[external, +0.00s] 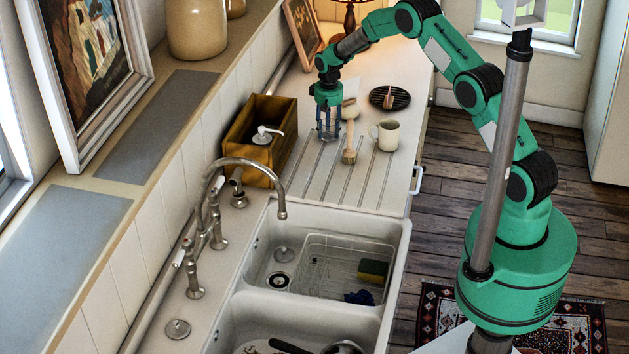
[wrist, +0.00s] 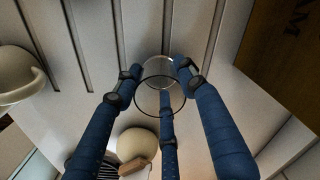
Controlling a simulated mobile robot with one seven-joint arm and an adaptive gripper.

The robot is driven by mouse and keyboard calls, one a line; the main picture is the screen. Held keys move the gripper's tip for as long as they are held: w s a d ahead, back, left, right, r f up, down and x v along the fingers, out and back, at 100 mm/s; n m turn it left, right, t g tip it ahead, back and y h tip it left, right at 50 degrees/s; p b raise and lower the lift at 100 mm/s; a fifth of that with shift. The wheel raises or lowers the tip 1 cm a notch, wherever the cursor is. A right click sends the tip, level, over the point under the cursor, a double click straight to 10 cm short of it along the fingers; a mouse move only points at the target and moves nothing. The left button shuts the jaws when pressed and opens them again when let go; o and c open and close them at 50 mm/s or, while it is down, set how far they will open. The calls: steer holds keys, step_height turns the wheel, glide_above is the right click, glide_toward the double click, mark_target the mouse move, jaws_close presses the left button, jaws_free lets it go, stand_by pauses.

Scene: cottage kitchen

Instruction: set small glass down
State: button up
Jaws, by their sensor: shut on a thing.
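The small glass (wrist: 158,76) is clear, and in the wrist view its round rims show between the fingers of my gripper (wrist: 160,88). The fingers are closed around it. In the external view my gripper (external: 328,132) points down over the grooved draining board (external: 352,184), beside the wooden box; the glass is hard to make out there. The glass looks roughly upright. I cannot tell whether its base touches the board or hangs slightly above it.
The wooden box (external: 236,155) with a soap dispenser (external: 264,133) stands left of my gripper. A cream mug (external: 387,136), a brush (external: 349,154) and a dark round trivet (external: 399,97) stand to the right. The sink (external: 322,222) lies in front. Grooved board between brush and sink is clear.

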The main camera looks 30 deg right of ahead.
steer(key=shift+f, duration=0.15)
steer(key=o, duration=1.3)
steer(key=shift+c, duration=0.2)
step_height(320, 180, up, 12)
steer(key=shift+r, duration=0.2)
steer(key=shift+r, duration=0.1)
